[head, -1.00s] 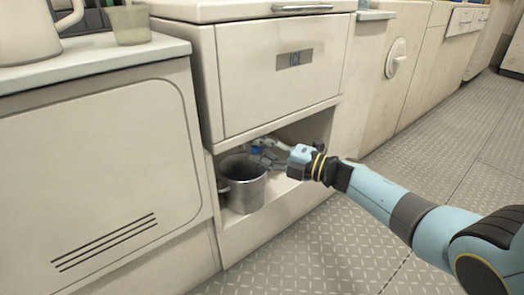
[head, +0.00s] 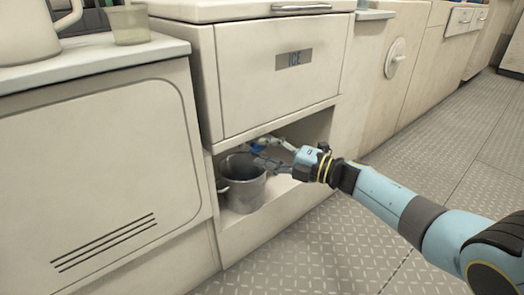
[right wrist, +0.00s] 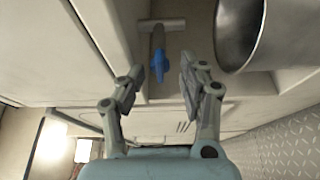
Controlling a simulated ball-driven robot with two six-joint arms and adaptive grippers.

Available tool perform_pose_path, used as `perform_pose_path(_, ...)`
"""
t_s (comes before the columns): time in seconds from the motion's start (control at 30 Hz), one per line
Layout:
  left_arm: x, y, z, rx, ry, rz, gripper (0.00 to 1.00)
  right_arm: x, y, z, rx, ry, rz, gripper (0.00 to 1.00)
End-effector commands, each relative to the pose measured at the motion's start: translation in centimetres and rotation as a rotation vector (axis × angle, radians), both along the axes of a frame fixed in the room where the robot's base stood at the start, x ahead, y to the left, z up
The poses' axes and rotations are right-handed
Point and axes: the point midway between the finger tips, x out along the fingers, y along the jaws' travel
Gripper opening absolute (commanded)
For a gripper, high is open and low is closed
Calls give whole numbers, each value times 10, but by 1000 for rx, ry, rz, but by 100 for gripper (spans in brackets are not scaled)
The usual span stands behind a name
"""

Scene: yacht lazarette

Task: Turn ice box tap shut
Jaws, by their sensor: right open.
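The ice box (head: 255,80) is a cream cabinet with an "ICE" plate and an open recess below. Its tap, with a blue handle (head: 257,148), sits up in the recess, partly hidden by my fingers. In the right wrist view the blue handle (right wrist: 159,66) looks long and narrow, in line with the grey tap stem (right wrist: 158,35). My right gripper (head: 264,153) is open in the recess mouth. In the wrist view its fingers (right wrist: 158,84) stand on either side of the handle, with gaps and no visible contact. My left gripper is not in view.
A metal pot (head: 243,192) stands in the recess below the tap, close under my right fingers; it also shows in the wrist view (right wrist: 240,32). The recess side walls and top edge are close around. The patterned floor (head: 330,250) in front is clear.

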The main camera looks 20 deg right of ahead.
Motion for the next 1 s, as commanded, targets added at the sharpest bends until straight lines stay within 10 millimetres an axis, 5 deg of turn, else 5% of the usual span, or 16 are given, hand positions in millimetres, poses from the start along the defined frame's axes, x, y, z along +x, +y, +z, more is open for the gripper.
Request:
perform_pose_path(0.4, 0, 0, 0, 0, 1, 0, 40, -46, -41, -3, -3, 4, 1, 43)
perform_pose_path(1.0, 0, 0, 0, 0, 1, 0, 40, -50, -44, -3, -2, 5, 1, 43)
